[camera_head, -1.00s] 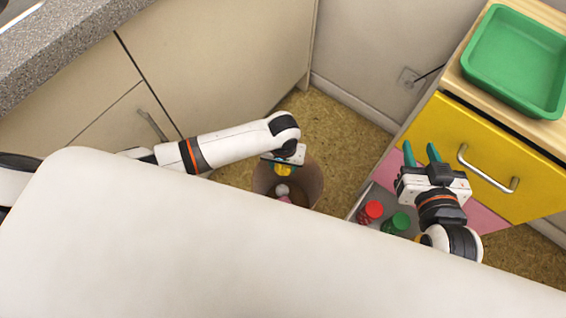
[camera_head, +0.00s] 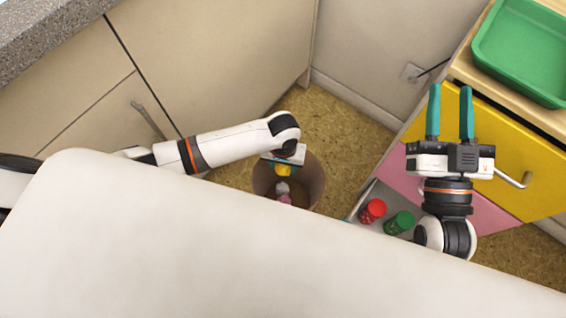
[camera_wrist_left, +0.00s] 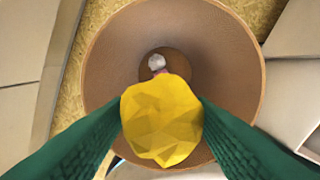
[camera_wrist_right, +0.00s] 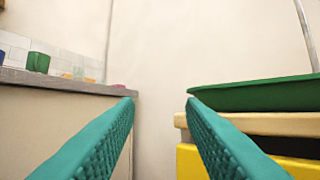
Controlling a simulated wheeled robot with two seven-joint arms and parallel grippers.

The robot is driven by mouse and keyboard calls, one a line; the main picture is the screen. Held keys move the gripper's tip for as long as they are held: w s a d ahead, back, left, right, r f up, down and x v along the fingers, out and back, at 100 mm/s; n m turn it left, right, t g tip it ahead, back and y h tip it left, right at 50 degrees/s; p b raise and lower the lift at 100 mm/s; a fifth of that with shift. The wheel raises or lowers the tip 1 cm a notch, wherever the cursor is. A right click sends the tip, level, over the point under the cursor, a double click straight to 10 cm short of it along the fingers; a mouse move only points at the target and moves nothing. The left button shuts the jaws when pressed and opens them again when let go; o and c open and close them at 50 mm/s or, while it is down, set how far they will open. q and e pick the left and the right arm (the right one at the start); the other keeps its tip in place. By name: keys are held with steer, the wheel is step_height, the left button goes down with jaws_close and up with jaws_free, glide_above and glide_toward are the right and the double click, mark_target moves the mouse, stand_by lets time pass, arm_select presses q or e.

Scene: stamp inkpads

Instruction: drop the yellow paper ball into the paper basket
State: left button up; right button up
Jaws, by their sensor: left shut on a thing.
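The yellow paper ball (camera_wrist_left: 162,120) is held between the green fingers of my left gripper (camera_wrist_left: 160,122). In the head view the yellow ball (camera_head: 284,169) shows just below the left gripper (camera_head: 283,164), over the brown paper basket (camera_head: 313,182). The left wrist view looks down into the basket (camera_wrist_left: 110,65), with the ball in front of its opening. A white crumpled piece (camera_wrist_left: 156,61) and something pink lie inside the basket. My right gripper (camera_head: 450,112) is open and empty, in front of the yellow drawer; its spread fingers also show in the right wrist view (camera_wrist_right: 160,110).
An open drawer (camera_head: 380,197) holds a red-topped jar (camera_head: 373,210) and a green-topped jar (camera_head: 399,222), right of the basket. A green tray (camera_head: 525,50) stands on the wooden cabinet top. Beige cupboards (camera_head: 215,60) are behind the left arm. A white surface (camera_head: 200,240) fills the foreground.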

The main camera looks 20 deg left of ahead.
arm_select(q)
steer(key=o, duration=1)
steer(key=shift+r, duration=0.2)
step_height(320, 180, up, 6)
steer(key=p, duration=0.3)
steer(key=shift+f, duration=0.1)
step_height(320, 180, up, 5)
steer(key=shift+r+p, duration=0.2)
steer(key=shift+p, duration=0.95)
steer(key=shift+r, duration=0.2)
arm_select(e)
steer(key=s+d+f+g+h, duration=0.2)
steer(key=s+f+g, duration=0.1)
steer(key=f+g, duration=0.4)
steer(key=s+d+f+g+h, duration=0.2)
steer(key=s+f+g, duration=0.2)
steer(key=f, duration=0.6)
steer(key=g, duration=0.2)
steer(key=shift+d+m+g+h, duration=0.3)
steer(key=shift+g, duration=0.1)
